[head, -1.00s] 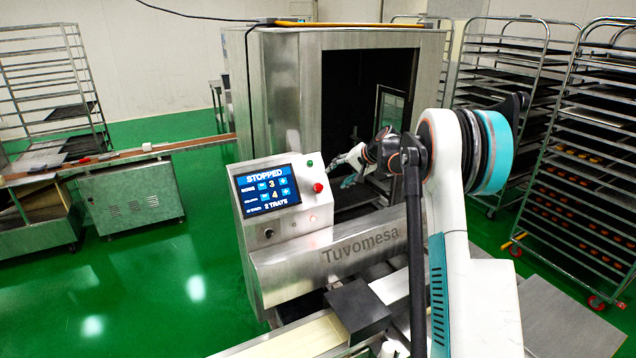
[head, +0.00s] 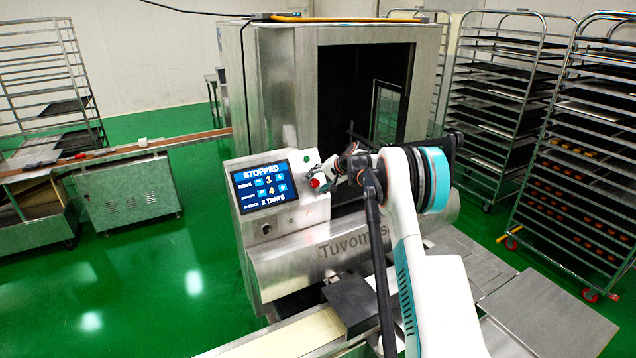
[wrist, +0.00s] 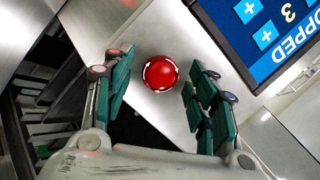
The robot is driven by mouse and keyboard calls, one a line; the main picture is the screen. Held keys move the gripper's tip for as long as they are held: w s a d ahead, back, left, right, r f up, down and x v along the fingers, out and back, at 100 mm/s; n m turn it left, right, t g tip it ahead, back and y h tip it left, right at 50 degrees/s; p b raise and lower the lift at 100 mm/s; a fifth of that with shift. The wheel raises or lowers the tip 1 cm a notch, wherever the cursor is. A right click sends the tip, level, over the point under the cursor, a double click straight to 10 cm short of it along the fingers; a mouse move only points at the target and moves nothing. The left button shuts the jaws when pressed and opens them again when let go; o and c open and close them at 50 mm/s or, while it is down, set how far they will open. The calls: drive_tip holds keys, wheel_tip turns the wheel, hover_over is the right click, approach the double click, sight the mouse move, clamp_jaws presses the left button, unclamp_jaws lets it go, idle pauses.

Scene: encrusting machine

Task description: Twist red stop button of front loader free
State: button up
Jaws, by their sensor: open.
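The red stop button (wrist: 160,73) is a round red knob on the sloped steel control panel of the front loader. In the wrist view it lies between and just beyond the two green-padded fingers of my gripper (wrist: 158,98), which are apart with nothing held. In the head view the red button (head: 316,183) shows at the right of the screen, and my gripper (head: 325,178) is close beside it on the right. I cannot tell whether a finger touches it. The screen (head: 264,187) reads STOPPED, with 3, 4 and 2 TRAYS.
The steel loader body (head: 300,262) lies below the panel, with a black box (head: 352,303) on the conveyor in front. A large steel cabinet (head: 280,90) with a dark opening stands behind. Tray racks (head: 590,150) stand at the right. Green floor is open at the left.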

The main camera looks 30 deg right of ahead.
drive_tip(key=shift+c, duration=0.6)
drive_tip(key=c, duration=1)
drive_tip(key=shift+o, duration=0.2)
drive_tip(key=shift+f+b, duration=0.1)
drive_tip(key=shift+b, duration=0.4)
drive_tip(key=shift+s+f+m+b, duration=0.1)
drive_tip(key=shift+m+b, duration=0.55)
drive_tip(key=shift+m, duration=0.05)
drive_tip(key=shift+s+d+m+t+y+b, duration=0.1)
drive_tip(key=shift+m+t+y+b, duration=0.3)
drive_tip(key=shift+m+b, duration=0.75)
drive_tip(key=shift+s+m+t+b, duration=0.1)
drive_tip(key=shift+m+t+b, duration=0.6)
drive_tip(key=shift+m+b, duration=1)
drive_tip(key=shift+m, duration=0.35)
